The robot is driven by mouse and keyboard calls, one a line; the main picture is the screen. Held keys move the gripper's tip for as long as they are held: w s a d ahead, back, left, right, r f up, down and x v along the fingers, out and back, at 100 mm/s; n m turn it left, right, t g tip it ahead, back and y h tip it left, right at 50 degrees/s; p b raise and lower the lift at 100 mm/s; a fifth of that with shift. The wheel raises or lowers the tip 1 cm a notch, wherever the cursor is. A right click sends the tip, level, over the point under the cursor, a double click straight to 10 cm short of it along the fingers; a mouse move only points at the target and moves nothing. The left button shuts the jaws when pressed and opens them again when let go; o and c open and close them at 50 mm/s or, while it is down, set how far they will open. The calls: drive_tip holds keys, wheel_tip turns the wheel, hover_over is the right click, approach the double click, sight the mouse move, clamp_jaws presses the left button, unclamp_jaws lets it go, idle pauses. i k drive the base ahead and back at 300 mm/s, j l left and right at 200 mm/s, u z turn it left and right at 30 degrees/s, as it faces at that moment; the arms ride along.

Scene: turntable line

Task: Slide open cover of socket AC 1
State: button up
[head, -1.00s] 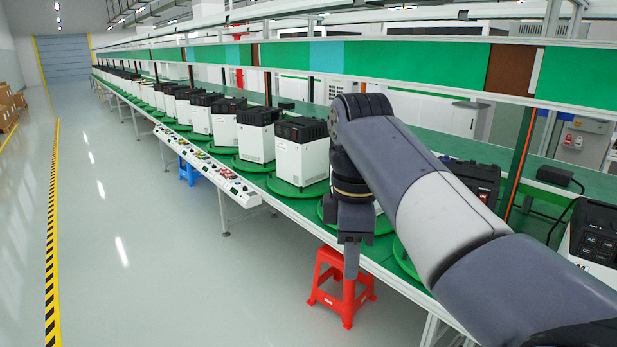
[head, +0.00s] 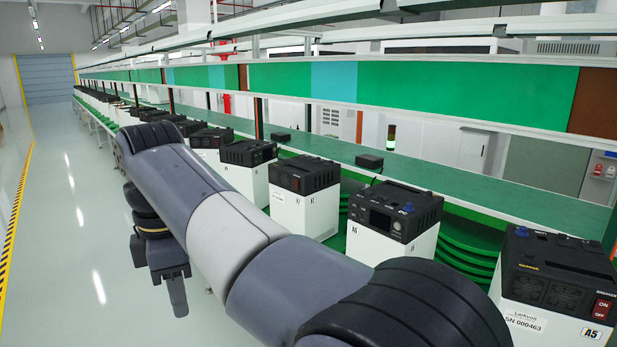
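Several white units with black tops stand along the line. The nearest, marked A5 (head: 555,285), is at the lower right, with a red ON/OFF breaker and a label "SN 000463". The unit to its left, seemingly marked A6 (head: 365,245), has a panel with a dark display and a blue knob on top. No socket or cover marked AC 1 can be made out. My gripper (head: 172,285) hangs at the left, pointing down, apart from the units on the aisle side. Its fingers overlap in this view, so their opening is hidden.
A green shelf (head: 440,188) with small black boxes runs behind the units, below green panels (head: 440,85). My arm hides part of the line. The grey aisle floor (head: 75,250) at left is clear.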

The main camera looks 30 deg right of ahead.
sight(364, 192)
drive_tip(key=i+z, duration=0.35)
drive_tip(key=i+j+z, duration=0.15)
drive_tip(key=i+z, duration=0.2)
drive_tip(key=i+j+z, duration=0.3)
drive_tip(key=i, duration=0.15)
drive_tip(key=i+z, duration=0.35)
drive_tip(key=z, duration=0.15)
drive_tip(key=i+j+z, duration=0.2)
drive_tip(key=z, duration=0.3)
drive_tip(key=i+j+z, duration=0.3)
drive_tip(key=z, duration=0.2)
drive_tip(key=i, duration=0.1)
